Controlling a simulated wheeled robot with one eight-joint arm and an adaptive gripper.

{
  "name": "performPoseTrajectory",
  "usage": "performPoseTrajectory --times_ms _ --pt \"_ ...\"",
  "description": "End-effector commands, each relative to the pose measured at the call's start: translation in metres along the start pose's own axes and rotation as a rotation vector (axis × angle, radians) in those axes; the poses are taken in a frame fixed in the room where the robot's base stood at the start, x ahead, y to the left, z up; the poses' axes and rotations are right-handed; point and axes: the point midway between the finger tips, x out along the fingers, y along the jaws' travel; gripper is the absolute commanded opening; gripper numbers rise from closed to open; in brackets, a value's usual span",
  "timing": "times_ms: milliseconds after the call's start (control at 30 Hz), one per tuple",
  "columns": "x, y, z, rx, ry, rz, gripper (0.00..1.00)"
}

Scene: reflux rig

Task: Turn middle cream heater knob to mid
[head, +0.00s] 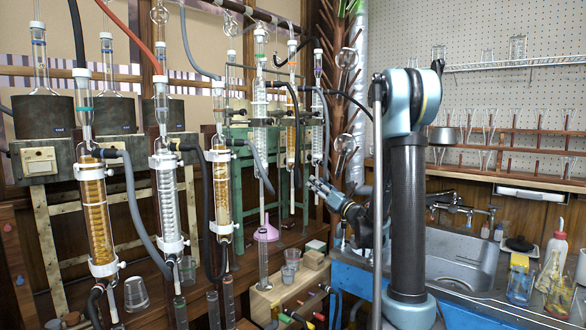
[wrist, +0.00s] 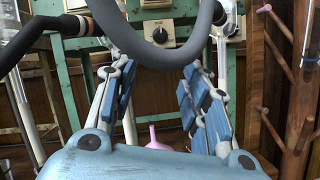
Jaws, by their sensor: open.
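In the wrist view a cream heater panel with a dark round knob (wrist: 160,35) is in the upper middle, on a green frame. A grey hose curves across in front of the panel's lower part. The knob's pointer is too small to read. My gripper (wrist: 157,75) is open and empty, its blue fingers apart on either side below the knob, with a gap to the panel. In the head view my gripper (head: 318,188) is right of the glass columns.
A pink funnel (head: 266,233) stands below and left of my gripper. Glass condensers (head: 222,190) and hoses crowd the left. A wooden rack with pegs (wrist: 290,90) is at the right in the wrist view. A sink (head: 460,265) lies at the right.

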Motion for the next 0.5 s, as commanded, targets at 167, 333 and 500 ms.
performPoseTrajectory --times_ms 167,333,500 --pt "0.009 -0.002 0.001 0.015 -0.004 -0.003 0.42" --pt "0.035 -0.003 0.002 0.013 -0.004 -0.003 0.42" --pt "0.064 -0.004 0.003 0.011 -0.003 -0.004 0.42"
